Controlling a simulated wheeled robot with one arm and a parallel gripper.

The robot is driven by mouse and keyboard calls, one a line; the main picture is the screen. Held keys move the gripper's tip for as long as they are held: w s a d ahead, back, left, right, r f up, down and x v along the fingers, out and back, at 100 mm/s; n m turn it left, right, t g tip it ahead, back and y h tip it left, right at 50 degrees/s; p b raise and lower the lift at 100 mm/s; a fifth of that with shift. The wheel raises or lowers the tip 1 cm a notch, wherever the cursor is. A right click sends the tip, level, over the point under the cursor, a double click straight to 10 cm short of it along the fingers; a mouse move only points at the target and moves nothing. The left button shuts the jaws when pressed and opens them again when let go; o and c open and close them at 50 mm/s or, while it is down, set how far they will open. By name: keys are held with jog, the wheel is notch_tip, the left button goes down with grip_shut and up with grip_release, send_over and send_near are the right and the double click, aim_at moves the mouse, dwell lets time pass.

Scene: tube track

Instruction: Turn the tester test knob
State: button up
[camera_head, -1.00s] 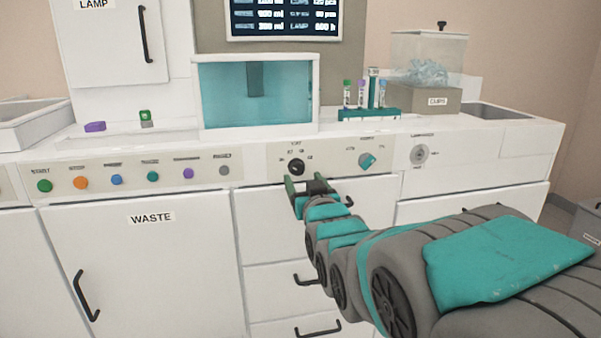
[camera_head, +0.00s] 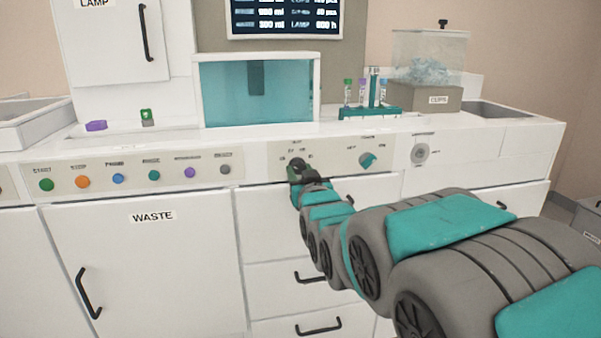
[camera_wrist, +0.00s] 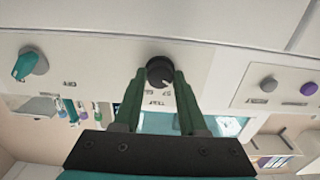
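A round black knob (camera_wrist: 160,72) with a light pointer mark and small labels around it is on the front panel. The labels are too blurred to read. My gripper (camera_wrist: 160,77) has its two green fingers apart, with the tips on either side of the black knob; I cannot tell whether they touch it. In the head view my gripper (camera_head: 299,171) is right at the panel and mostly hides this knob. A teal knob (camera_head: 367,160) is on the same panel to the right and also shows in the wrist view (camera_wrist: 30,65).
Colored buttons (camera_head: 119,178) line the panel at left. A grey dial (camera_head: 420,153) is farther right. A teal glass box (camera_head: 257,90) and a tube rack (camera_head: 370,113) stand on the counter above. Drawer handles (camera_head: 318,327) stick out below.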

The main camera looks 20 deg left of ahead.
grip_shut()
jog(key=shift+f+b, duration=0.1)
jog(key=shift+b, duration=0.25)
jog(key=m+b, duration=0.2)
jog(key=m, duration=0.1)
jog(key=shift+m+b, duration=0.3)
jog(key=shift+b, duration=0.05)
jog(key=shift+m+b, duration=0.8)
jog(key=shift+m, duration=1.2)
jog(key=o, duration=0.6)
grip_release()
jog(key=shift+c, duration=0.2)
